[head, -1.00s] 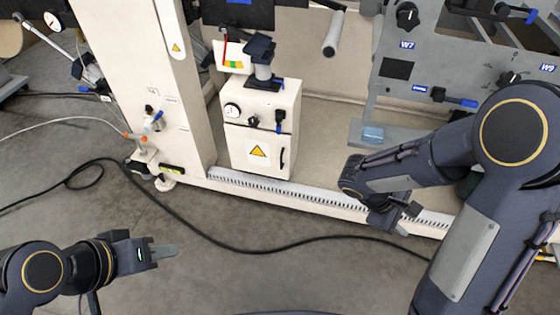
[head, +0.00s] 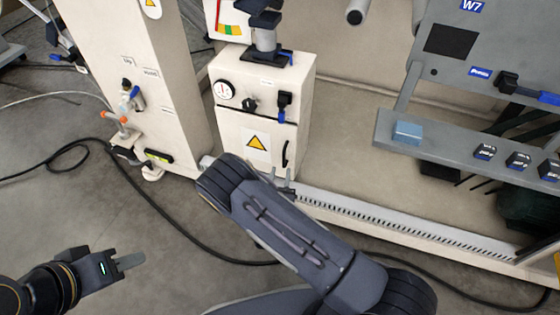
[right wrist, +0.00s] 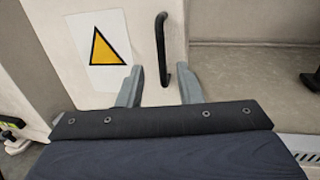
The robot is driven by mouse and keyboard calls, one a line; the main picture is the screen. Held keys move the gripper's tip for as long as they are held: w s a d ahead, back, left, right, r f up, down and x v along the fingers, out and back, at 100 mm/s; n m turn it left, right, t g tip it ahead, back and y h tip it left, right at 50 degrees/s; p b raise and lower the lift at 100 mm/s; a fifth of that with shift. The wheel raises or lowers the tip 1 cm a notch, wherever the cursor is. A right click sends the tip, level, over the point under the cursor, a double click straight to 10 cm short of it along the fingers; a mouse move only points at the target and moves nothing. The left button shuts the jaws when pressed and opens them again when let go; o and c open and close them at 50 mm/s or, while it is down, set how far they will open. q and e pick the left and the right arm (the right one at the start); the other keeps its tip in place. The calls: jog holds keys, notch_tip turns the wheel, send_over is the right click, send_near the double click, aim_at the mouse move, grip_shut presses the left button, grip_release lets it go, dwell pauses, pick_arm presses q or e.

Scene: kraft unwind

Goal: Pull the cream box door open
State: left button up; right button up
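The cream box (head: 258,110) stands on the machine base with a gauge and knobs on its upper part. Its door (head: 226,133) is below, looks shut, and bears a yellow warning triangle. The black vertical door handle (head: 285,153) is at the door's right edge. My right gripper (head: 284,188) is just below the handle in the head view, mostly hidden by my arm. In the right wrist view my right gripper (right wrist: 160,84) is open, with a finger on each side of the handle (right wrist: 161,48), apart from it. My left gripper (head: 130,261) is at the lower left, away from the box.
A cream column (head: 150,85) with valves stands left of the box. A grey panel with a shelf (head: 450,150) holding small items is at the right. A toothed rail (head: 400,229) runs along the base. A black cable crosses the floor.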

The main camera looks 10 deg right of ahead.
aim_at(284, 159)
jog(key=b+x, duration=0.1)
jog(key=x, duration=0.4)
jog(key=shift+w+d, duration=0.25)
jog(key=shift+w, duration=0.1)
grip_shut()
